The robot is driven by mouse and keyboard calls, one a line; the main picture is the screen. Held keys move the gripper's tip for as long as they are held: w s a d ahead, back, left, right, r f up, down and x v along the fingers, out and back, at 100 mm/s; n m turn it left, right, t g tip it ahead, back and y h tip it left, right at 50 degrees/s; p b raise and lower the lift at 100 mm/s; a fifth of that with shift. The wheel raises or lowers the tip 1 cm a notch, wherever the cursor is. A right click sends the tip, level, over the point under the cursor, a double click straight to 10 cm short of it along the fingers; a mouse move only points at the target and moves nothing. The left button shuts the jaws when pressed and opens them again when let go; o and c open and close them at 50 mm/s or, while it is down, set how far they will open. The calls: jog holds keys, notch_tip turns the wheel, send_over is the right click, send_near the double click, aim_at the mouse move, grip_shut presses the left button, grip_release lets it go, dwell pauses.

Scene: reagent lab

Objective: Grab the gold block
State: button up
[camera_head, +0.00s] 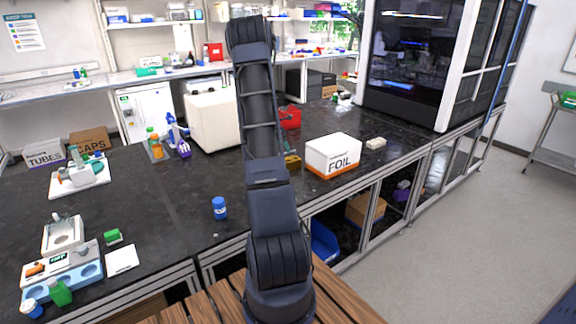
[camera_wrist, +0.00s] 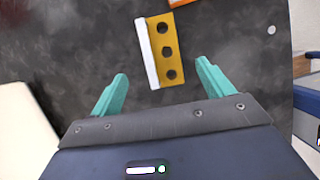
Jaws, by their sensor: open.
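The gold block (camera_wrist: 166,52) has several dark holes along it and a pale strip on its left side. It lies on the black bench top in the wrist view, ahead of my fingers. In the head view the gold block (camera_head: 293,161) sits just right of my arm, which partly hides it. My gripper (camera_wrist: 162,72) is open and empty, with one teal finger on each side of the block's near end. I cannot tell its height above the bench.
The white FOIL box (camera_head: 333,154) with an orange base stands close to the right of the block. A cream box (camera_head: 213,120) stands to the left, and a red bin (camera_head: 290,118) is behind. A blue-capped bottle (camera_head: 219,208) stands nearer. The bench edge is to the right in the wrist view.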

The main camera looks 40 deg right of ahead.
jog(key=x, duration=0.5)
jog(key=shift+f, duration=0.25)
jog(key=shift+a+x, duration=0.15)
jog(key=shift+x, duration=1.15)
jog(key=shift+a+x, duration=0.15)
jog(key=shift+x, duration=1.15)
jog(key=shift+s, duration=0.2)
jog(key=shift+c, duration=0.4)
jog(key=c, duration=1.4)
